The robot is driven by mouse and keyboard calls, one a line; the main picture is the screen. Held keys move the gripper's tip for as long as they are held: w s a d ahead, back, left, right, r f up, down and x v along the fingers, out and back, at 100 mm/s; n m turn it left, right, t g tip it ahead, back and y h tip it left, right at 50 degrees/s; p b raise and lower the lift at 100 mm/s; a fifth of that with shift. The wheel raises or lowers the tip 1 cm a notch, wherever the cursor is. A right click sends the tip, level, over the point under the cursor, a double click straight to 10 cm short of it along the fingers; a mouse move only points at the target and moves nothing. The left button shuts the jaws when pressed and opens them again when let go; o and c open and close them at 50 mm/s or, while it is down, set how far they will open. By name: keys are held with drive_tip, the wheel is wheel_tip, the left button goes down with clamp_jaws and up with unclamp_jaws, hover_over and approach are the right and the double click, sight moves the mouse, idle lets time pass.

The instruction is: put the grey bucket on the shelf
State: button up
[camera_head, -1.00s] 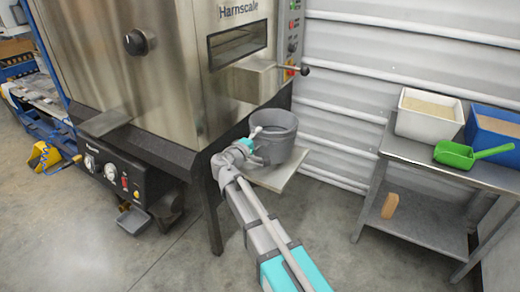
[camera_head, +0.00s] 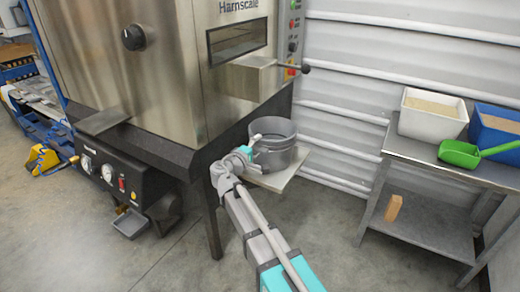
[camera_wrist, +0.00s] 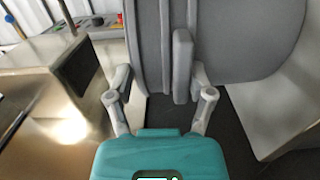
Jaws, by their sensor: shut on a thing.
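The grey bucket (camera_head: 275,152) is upright beside the steel machine, over a pale shelf board (camera_head: 292,171) below the machine's outlet. Its base overlaps the board in the head view; I cannot tell whether it touches. My gripper (camera_head: 252,150) is at the bucket's left side, shut on it. In the wrist view, the bucket's grey wall (camera_wrist: 240,40) fills the upper middle. My gripper's fingers (camera_wrist: 163,98) are on either side of an upright grey tab on the bucket.
The steel machine (camera_head: 165,60) stands close on the left, with its outlet box (camera_head: 248,78) above the bucket. A table (camera_head: 415,152) at right holds a white tub (camera_head: 432,118), a blue bin (camera_head: 497,135) and a green scoop (camera_head: 460,153). The floor between is clear.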

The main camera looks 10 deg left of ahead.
drive_tip(key=shift+f, duration=0.1)
drive_tip(key=o, duration=1.3)
drive_tip(key=v, duration=1.2)
idle(0.4)
